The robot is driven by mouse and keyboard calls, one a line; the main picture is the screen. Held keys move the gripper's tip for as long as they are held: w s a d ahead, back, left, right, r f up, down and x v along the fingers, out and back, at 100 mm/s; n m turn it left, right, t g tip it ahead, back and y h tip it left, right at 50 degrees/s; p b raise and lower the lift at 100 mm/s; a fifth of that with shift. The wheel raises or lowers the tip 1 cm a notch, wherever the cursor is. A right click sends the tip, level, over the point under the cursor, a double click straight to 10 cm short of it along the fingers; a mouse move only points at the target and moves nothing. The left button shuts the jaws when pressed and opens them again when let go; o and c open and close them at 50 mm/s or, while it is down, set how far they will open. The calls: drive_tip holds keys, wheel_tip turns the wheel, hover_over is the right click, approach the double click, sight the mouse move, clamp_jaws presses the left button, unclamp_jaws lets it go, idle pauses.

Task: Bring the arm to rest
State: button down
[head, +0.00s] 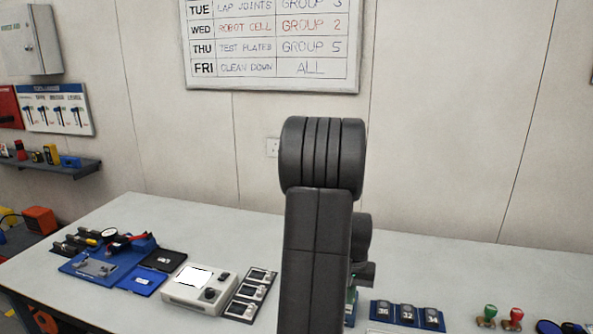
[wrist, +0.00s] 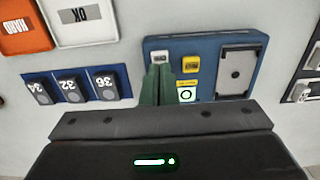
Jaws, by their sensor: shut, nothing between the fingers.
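My gripper (wrist: 158,88) shows in the wrist view as two green fingers side by side, closed together with nothing between them. In the head view my dark grey arm stands upright in the middle, over the bench (head: 120,215). The arm hides most of my gripper and the blue tray there.
A blue holder with dark numbered blocks (head: 407,316) lies right of my arm; the wrist view shows it too (wrist: 75,88). Orange (wrist: 24,28) and white-labelled (wrist: 80,20) trays lie beyond. A control box (head: 198,287) stands left. Green and red stamps (head: 512,318) stand right.

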wheel_tip(320, 180, down, 3)
drive_tip(key=shift+r+b, duration=0.1)
drive_tip(key=shift+b, duration=0.55)
drive_tip(key=shift+r, duration=0.1)
